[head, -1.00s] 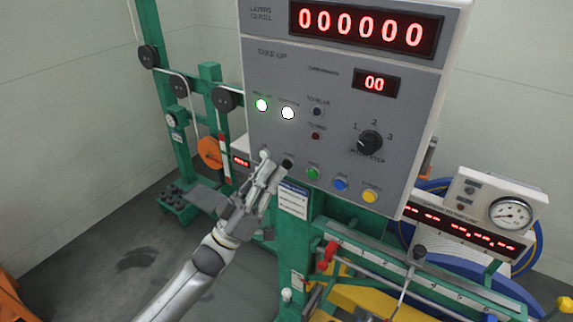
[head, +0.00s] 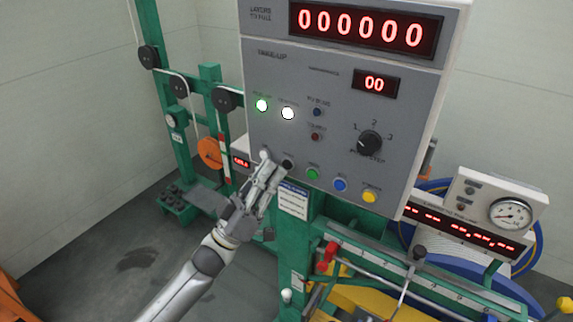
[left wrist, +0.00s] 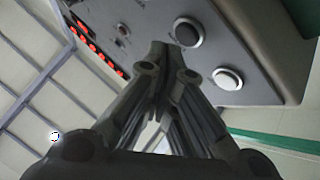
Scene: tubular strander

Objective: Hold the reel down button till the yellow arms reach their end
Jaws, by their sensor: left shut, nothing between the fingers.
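The grey take-up control panel (head: 335,130) faces me. Its lower row has a pale button at the far left (left wrist: 228,78), a black button (head: 288,164), then a green, a blue and a yellow button. I cannot read which label is reel down. My left gripper (head: 274,163) is shut and empty, its tips at the pale and black buttons. In the left wrist view its tips (left wrist: 160,48) appear beside the black button (left wrist: 188,32); contact cannot be told. Yellow machine parts (head: 350,296) show low behind the panel; whether they are the arms is unclear. My right gripper is out of view.
A selector knob (head: 369,142) is at the right. Below are a red-handled lever (head: 327,254) and green frame. A gauge box (head: 510,214) stands right.

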